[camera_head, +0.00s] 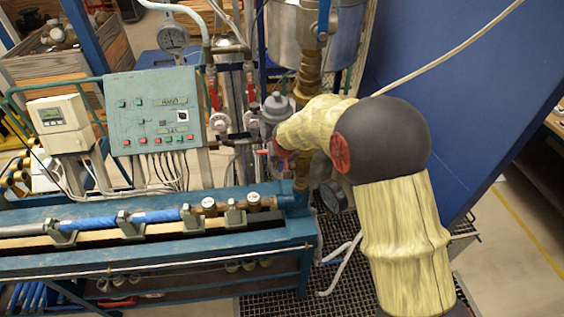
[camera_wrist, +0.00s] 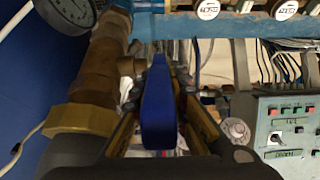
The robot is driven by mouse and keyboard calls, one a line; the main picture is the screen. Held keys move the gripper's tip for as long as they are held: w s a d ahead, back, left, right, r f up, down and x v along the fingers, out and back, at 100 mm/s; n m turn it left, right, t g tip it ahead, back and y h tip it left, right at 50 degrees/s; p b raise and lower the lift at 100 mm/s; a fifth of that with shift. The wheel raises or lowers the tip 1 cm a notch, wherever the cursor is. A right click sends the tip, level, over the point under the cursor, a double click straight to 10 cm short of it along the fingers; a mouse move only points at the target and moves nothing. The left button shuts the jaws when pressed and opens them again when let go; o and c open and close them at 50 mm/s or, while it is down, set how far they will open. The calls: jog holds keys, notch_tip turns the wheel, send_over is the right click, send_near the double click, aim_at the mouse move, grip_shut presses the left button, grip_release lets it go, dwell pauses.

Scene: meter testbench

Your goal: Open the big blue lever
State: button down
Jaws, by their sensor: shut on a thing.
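The blue lever (camera_wrist: 158,105) stands in the middle of the wrist view, its long face toward the camera. My gripper (camera_wrist: 160,120) has one dark finger on each side of it and is shut on it. The lever is beside a brass pipe (camera_wrist: 104,75) with a large hex fitting (camera_wrist: 80,119). In the head view my pale yellow arm hides my fingers and the held lever. A blue handle (camera_head: 323,16) shows on the upper pipe there; I cannot tell whether it is the same lever.
A green control panel (camera_head: 153,110) stands left of the pipes. A pressure gauge (camera_wrist: 62,14) is close by at the upper left of the wrist view. The blue bench (camera_head: 150,262) carries a horizontal pipe. A blue wall panel (camera_head: 470,80) stands behind my arm on the right.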

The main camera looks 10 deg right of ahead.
aim_at(281, 164)
jog(key=c, duration=1.7)
grip_release()
jog(key=shift+w, duration=0.1)
jog(key=v, duration=1.1)
jog(key=shift+s+r, duration=0.3)
jog(key=shift+r, duration=0.1)
jog(key=shift+c, duration=0.6)
